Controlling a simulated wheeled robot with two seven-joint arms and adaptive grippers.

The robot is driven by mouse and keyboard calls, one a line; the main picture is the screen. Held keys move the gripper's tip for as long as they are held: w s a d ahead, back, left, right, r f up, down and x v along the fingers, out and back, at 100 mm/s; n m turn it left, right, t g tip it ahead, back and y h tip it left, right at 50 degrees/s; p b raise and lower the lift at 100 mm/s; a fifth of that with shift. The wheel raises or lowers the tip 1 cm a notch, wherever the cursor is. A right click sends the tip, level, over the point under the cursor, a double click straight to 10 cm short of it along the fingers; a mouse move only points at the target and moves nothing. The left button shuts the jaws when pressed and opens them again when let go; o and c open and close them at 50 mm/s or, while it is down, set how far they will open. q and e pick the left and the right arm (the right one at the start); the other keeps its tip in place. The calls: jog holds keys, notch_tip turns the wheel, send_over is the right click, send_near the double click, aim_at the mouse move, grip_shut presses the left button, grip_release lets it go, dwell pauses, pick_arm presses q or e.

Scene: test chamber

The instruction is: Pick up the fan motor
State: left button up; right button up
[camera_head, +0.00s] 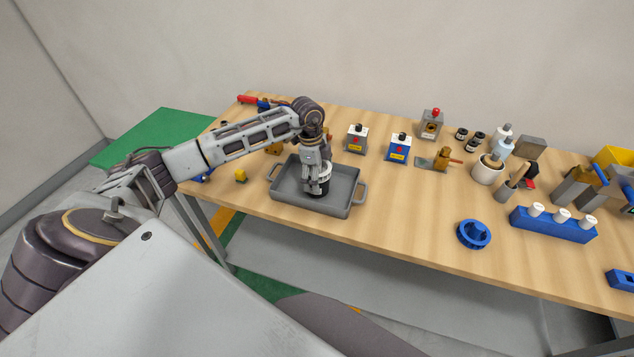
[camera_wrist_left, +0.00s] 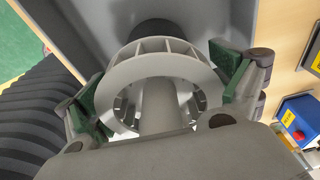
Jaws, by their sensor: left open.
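The fan motor (camera_wrist_left: 165,60), a pale grey finned wheel with a round black part behind it, is in the grey tray (camera_head: 347,208) on the wooden table. Its black part (camera_head: 318,193) shows in the head view below my left gripper (camera_head: 318,181). My left gripper points down into the tray. In the left wrist view its green-padded fingers (camera_wrist_left: 160,95) are open, one on each side of the wheel. I cannot tell whether the pads touch it. The gripper hides most of the motor in the head view. My right gripper is not in view.
The tray has raised walls and a handle at each end. A blue wheel (camera_head: 473,234) and a blue block with white plugs (camera_head: 552,224) lie to the right. The table is clear between tray and blue wheel.

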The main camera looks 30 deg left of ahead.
pick_arm(q)
jog(key=c, duration=1.7)
jog(key=shift+r, duration=0.2)
jog(key=shift+w+r, duration=0.15)
jog(key=shift+r, duration=0.35)
jog(key=shift+r+b, duration=0.8)
jog(key=shift+r, duration=3.6)
